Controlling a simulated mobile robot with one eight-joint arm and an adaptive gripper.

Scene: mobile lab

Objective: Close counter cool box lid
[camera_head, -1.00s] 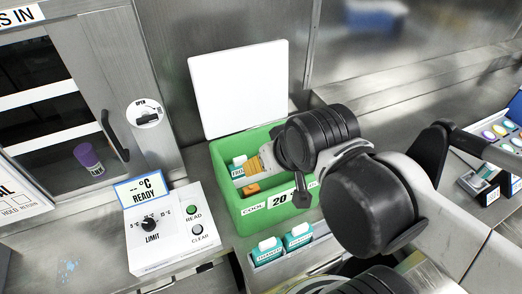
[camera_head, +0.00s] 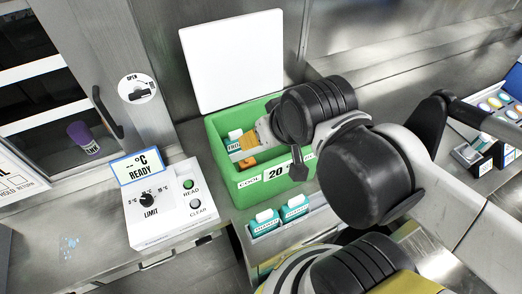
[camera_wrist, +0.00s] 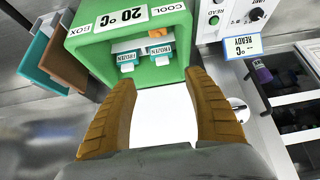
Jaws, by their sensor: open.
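The green cool box (camera_head: 228,185) stands on the counter. Its white lid (camera_head: 233,60) is raised upright at the back of the box. In the wrist view the box (camera_wrist: 90,55) appears upside down with its label, and the white lid (camera_wrist: 162,118) shows between my fingers. Inside the box are white-and-teal frozen packs (camera_wrist: 127,62) and a small orange item (camera_head: 247,162). My gripper (camera_wrist: 160,78) has tan fingers spread wide with nothing held between them. In the head view it is over the box opening, in front of the lid, partly hidden by my wrist.
A white control unit (camera_head: 165,225) with a READY display stands left of the box. Small teal-and-white packs (camera_head: 265,222) sit in front of it. A cabinet with a handle (camera_head: 107,112) is at the left, with a purple-capped vial (camera_head: 80,135) inside. Metal walls stand close behind the lid.

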